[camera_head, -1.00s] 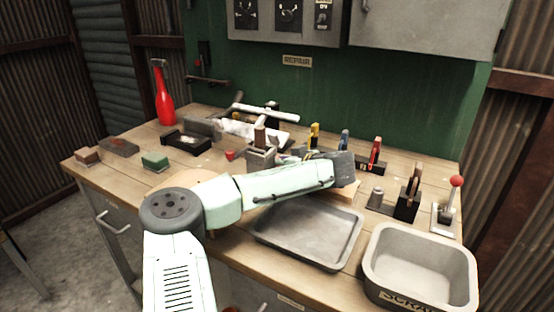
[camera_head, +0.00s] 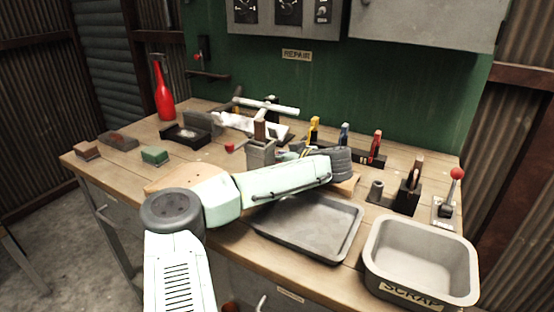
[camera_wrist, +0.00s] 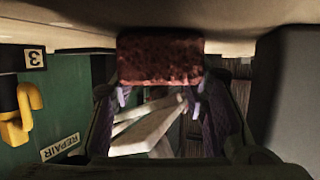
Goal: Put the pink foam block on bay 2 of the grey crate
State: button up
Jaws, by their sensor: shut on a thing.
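My gripper (camera_wrist: 160,92) is shut on a reddish-brown, rough-faced block (camera_wrist: 160,58), which sits between its fingers in the wrist view. It may be the pink foam block, but it looks dark here. In the head view, the dark end of my arm (camera_head: 338,163) is over the bench, just behind the shallow metal tray; the fingers and held block are hidden there. No crate with numbered bays is clear. A deep grey bin marked SCRAP (camera_head: 372,270) stands at the front right.
The shallow tray (camera_head: 350,250) lies before my arm. Yellow (camera_head: 314,130), blue and red-handled tools stand behind it. A red-knobbed lever (camera_head: 456,175) is at right.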

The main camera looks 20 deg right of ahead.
jog(key=o, duration=0.5)
jog(key=shift+s+f, duration=0.15)
jog(key=shift+f, duration=0.6)
jog(key=shift+c, duration=0.2)
jog(key=shift+r, duration=0.1)
jog(key=shift+r+p, duration=0.6)
jog(key=shift+p, duration=0.25)
jog(key=s+b, duration=0.1)
jog(key=s+d+b, duration=0.1)
jog(key=shift+s+r, duration=0.1)
jog(key=shift+s, duration=0.2)
jog(key=b+v, duration=0.1)
jog(key=v, duration=0.3)
jog(key=r+b+v, duration=0.1)
jog(key=v, duration=0.4)
jog(key=shift+w+a+r, duration=0.15)
jog(key=shift+w+r, duration=0.05)
jog(key=shift+r, duration=0.05)
